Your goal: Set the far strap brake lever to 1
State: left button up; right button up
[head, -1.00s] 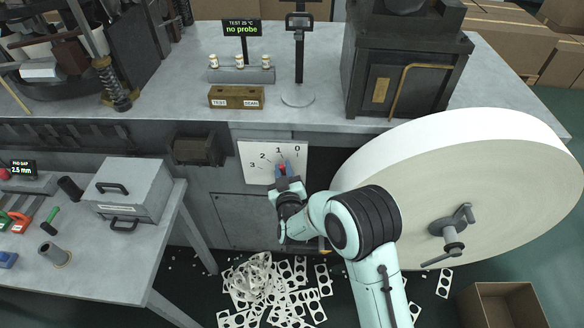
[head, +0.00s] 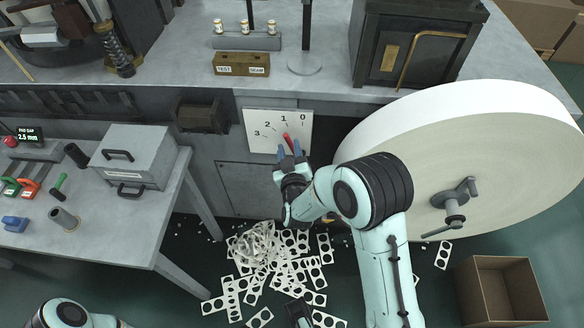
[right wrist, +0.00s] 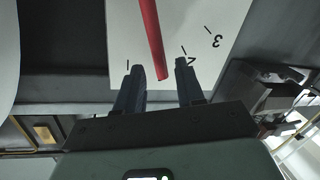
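The red brake lever (head: 287,138) stands on a white dial plate (head: 262,121) marked 0 to 3, on the front of the grey bench. In the head view it leans up and left, roughly toward the 1. In the right wrist view the lever (right wrist: 152,40) has its tip near the gap between the two fingers, by the 2; its exact setting is hard to tell. My right gripper (head: 289,150) is just below the lever, fingers apart and seemingly not touching it; the fingers also show in the right wrist view (right wrist: 158,88). My left gripper (head: 297,310) seems partly visible at the bottom edge.
A large white roll (head: 480,160) with a crank stands right of the plate, close to my right arm. A side table (head: 120,220) with a grey box (head: 130,160) is on the left. Punched white scraps (head: 270,260) litter the floor. An open carton (head: 500,290) is at lower right.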

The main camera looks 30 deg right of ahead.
pick_arm(q)
jog(key=shift+r, duration=0.1)
pick_arm(e)
jog(key=v, duration=0.9)
